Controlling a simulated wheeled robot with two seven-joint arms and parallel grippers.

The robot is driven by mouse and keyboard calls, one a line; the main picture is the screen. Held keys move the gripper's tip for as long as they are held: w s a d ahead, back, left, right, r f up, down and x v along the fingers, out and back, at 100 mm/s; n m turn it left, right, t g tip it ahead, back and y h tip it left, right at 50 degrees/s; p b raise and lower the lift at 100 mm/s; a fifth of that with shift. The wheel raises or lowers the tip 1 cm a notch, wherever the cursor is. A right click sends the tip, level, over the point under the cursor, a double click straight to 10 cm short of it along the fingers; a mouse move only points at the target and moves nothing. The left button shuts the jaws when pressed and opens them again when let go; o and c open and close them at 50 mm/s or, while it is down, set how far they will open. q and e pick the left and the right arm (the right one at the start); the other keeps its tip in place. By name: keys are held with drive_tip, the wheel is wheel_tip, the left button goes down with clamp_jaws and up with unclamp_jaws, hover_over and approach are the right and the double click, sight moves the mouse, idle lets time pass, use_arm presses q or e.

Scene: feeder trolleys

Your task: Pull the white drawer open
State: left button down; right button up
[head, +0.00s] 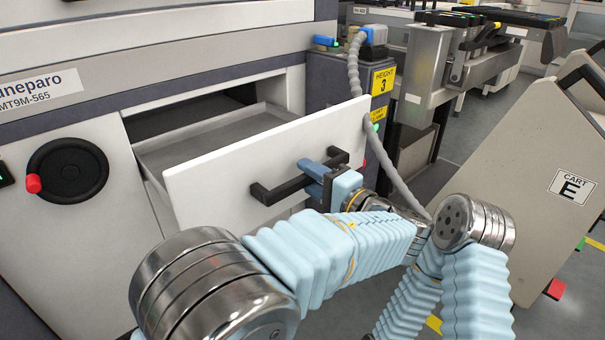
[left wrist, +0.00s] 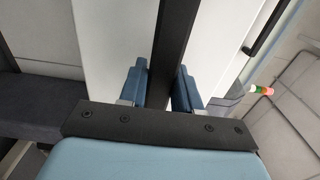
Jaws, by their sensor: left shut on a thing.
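The white drawer (head: 235,165) stands partly pulled out of the machine in the head view, with its grey, empty-looking tray (head: 215,135) showing behind the front panel. A black bar handle (head: 277,189) is fixed across the front. My left gripper (head: 322,170) is shut on the handle near its right end, its blue fingers around the bar. In the left wrist view the black bar (left wrist: 171,45) runs between the two blue fingers (left wrist: 160,88). The drawer front also shows there, behind the fingers (left wrist: 108,35). My right gripper is not in view.
The machine body has a black dial with a red knob (head: 68,171) left of the drawer. A grey ribbed hose (head: 385,160) hangs just right of the drawer front. A beige cart marked E (head: 535,160) stands at the right. Grey floor shows between.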

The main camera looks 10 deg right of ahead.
use_arm(q)
drive_tip(key=shift+s+d, duration=0.3)
drive_tip(key=shift+s, duration=0.1)
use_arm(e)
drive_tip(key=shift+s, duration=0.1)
use_arm(q)
drive_tip(key=c, duration=0.9)
unclamp_jaws()
